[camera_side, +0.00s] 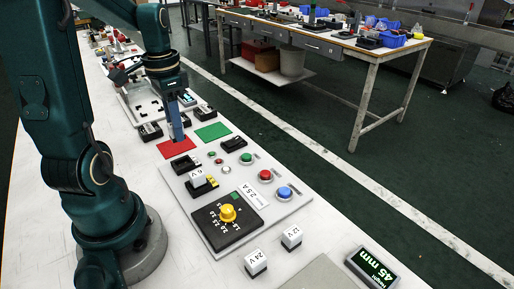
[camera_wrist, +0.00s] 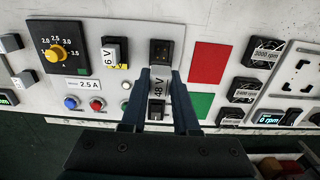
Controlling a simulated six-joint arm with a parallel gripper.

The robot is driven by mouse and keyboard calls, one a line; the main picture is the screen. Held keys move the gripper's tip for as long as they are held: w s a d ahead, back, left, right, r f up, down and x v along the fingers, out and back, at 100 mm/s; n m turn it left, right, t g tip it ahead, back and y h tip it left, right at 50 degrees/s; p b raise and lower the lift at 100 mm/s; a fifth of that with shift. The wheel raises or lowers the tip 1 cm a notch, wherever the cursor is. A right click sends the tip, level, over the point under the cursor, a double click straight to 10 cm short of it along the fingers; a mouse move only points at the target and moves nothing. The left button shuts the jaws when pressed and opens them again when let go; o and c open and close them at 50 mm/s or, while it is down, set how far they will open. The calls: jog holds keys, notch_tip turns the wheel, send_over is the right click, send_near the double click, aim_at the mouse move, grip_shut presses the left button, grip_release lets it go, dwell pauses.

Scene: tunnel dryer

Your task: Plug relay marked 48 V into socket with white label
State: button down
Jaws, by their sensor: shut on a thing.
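My gripper (camera_wrist: 160,76) is shut on the relay marked 48 V (camera_wrist: 158,88), which lies between its fingers in the wrist view. In the side view my gripper (camera_side: 178,138) hangs over the red pad; the relay cannot be made out there. A black socket (camera_wrist: 160,50) shows just beyond the fingertips, and a second black socket (camera_wrist: 154,113) shows between the fingers. In the side view one dark socket (camera_side: 185,164) is near the red pad and another (camera_side: 233,144) near the green pad. A 6 V relay (camera_side: 198,180) stands in a socket with a yellow label. I cannot make out a white socket label.
Relays marked 24 V (camera_side: 256,263) and 12 V (camera_side: 291,237) stand on the table. The panel carries a yellow dial (camera_side: 228,213), red button (camera_side: 265,176) and blue button (camera_side: 285,192). Red (camera_side: 176,148) and green (camera_side: 212,132) pads lie beside it. A height display (camera_side: 371,268) reads 45 mm.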

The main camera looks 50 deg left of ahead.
jog(key=shift+a, duration=0.1)
dwell(0.3)
send_over(183, 165)
jog(key=shift+f, duration=2.9)
jog(key=shift+f, duration=0.9)
jog(key=c, duration=0.6)
grip_release()
jog(key=shift+r, duration=0.15)
jog(key=shift+r, duration=2.45)
